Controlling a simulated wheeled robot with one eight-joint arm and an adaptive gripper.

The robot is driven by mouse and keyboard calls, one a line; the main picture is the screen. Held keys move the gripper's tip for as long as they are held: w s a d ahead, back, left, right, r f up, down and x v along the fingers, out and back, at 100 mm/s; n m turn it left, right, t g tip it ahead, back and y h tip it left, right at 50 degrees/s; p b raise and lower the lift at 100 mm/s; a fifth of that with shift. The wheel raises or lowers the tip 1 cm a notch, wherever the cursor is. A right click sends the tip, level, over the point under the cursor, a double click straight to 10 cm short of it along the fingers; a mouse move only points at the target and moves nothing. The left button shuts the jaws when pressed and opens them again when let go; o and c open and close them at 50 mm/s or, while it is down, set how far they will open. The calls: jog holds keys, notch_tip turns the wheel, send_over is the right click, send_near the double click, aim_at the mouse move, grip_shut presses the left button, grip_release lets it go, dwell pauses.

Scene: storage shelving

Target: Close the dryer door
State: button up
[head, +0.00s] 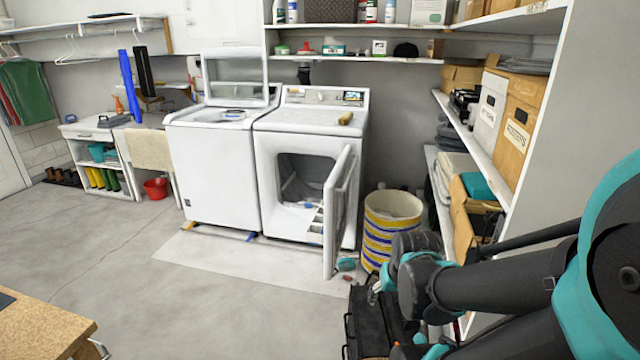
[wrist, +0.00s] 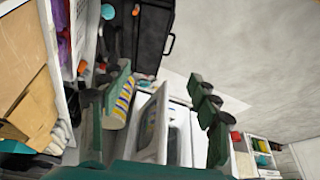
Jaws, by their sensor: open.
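The white dryer (head: 265,150) stands against the back wall, right of a top-loading washer. Its door (head: 338,215) is hinged on the right side and stands wide open, pointing out toward the room. The dark drum opening shows. My gripper (wrist: 160,105) is open and empty in the wrist view, with its two dark green fingers well apart. The door (wrist: 150,122) shows between the fingers, farther off and not touched. In the head view my dark arm reaches in from the right, and I cannot make out the fingertips clearly there.
A yellow, blue and white striped basket (head: 392,222) stands just right of the door. A black case (head: 372,325) lies on the floor in front of it. Loaded shelves (head: 470,130) line the right wall. The floor (head: 200,300) left of the door is clear.

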jog(key=shift+y, duration=0.7)
jog(key=w+r, duration=0.1)
jog(key=w, duration=0.4)
jog(key=w+a+r, duration=0.1)
jog(key=w, duration=0.3)
jog(key=w+r, duration=0.2)
jog(key=w, duration=0.3)
jog(key=shift+w+a, duration=0.25)
jog(key=shift+w, duration=0.05)
jog(key=c, duration=1.2)
jog(key=shift+m+t+y, duration=0.4)
jog(key=w, duration=1)
jog(key=shift+w+a+r, duration=0.2)
jog(key=shift+w+a, duration=0.1)
jog(key=shift+w, duration=0.05)
grip_shut()
jog(key=w+f+y, duration=0.1)
jog(key=w+f, duration=0.2)
jog(key=w, duration=1.1)
jog(key=m+t+y, duration=0.1)
send_near(333, 221)
notch_tip(333, 221, down, 3)
jog(key=d, duration=0.3)
jog(key=shift+w+a+f, duration=0.1)
jog(key=shift+w+a, duration=0.25)
jog(key=shift+a, duration=0.4)
jog(key=shift+w+a, duration=0.3)
jog(key=shift+a, duration=0.45)
jog(key=shift+w+a, duration=0.35)
jog(key=shift+a, duration=0.4)
